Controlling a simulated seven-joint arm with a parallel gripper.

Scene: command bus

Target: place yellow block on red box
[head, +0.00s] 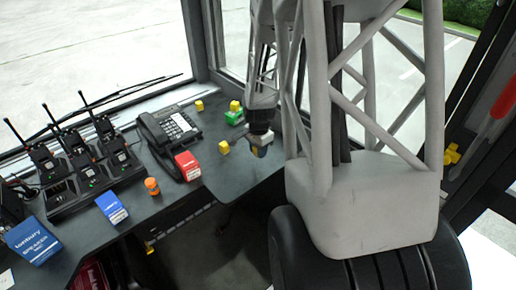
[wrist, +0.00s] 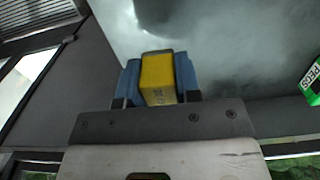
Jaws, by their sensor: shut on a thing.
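My gripper (head: 261,151) is at the right part of the desk in the head view, its blue fingertips low. In the wrist view my gripper (wrist: 159,80) is shut on a yellow block (wrist: 158,78), with a blue finger on each side. I cannot make out this held block in the head view. The red box (head: 187,166) lies on the desk in front of the phone, left of my gripper, with nothing on it. Another yellow block (head: 224,147) stands between the red box and my gripper.
A yellow block (head: 235,106) sits on a green box (head: 233,118) behind. One more yellow block (head: 199,105) stands farther back. The phone (head: 168,130), an orange bottle (head: 152,186), a blue-and-white box (head: 112,207) and radios in a charger (head: 95,190) fill the left.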

